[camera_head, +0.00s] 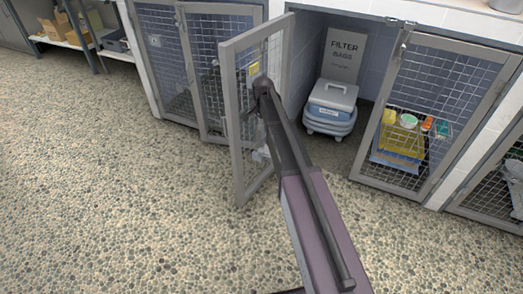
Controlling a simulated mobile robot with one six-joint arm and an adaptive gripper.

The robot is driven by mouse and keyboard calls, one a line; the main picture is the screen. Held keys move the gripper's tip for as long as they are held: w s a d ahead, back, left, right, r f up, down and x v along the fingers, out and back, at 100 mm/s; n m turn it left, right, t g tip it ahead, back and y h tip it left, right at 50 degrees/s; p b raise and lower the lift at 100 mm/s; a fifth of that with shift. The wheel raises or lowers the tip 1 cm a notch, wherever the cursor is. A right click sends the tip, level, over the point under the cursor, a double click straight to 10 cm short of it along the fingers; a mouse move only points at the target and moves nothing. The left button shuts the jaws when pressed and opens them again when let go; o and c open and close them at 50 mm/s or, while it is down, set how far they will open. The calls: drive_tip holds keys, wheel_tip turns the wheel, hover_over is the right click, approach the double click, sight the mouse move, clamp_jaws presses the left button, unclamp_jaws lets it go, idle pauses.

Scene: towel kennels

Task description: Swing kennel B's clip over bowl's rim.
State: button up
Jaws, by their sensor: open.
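A mesh kennel door (233,105) stands swung open in the middle, with a yellow tag (254,69) near its top. I cannot read a letter B on it. My gripper (257,117) is at the end of the arm, close to the mesh of this door. It is small and dark, partly hidden by my own arm, and I see nothing clearly held in it. A small pale shape (262,155) shows low by the door, below the gripper; I cannot tell whether it is the bowl. The clip is too small or hidden to make out.
The open kennel holds a grey-blue lidded machine (331,106) and a "FILTER BAGS" sign (343,54). A shut mesh door (432,68) on the right covers a kennel with yellow and orange items. More kennels stand left. The pebbled floor (110,200) is clear.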

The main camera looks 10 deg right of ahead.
sight(261, 150)
drive_tip(key=shift+f, duration=0.15)
wheel_tip(261, 150, down, 14)
drive_tip(key=b, duration=1.3)
drive_tip(key=shift+w+a+r+b, duration=0.15)
drive_tip(key=shift+r+b, duration=0.1)
drive_tip(key=shift+b, duration=0.05)
clamp_jaws()
drive_tip(key=shift+d, duration=0.25)
drive_tip(key=shift+a, duration=0.25)
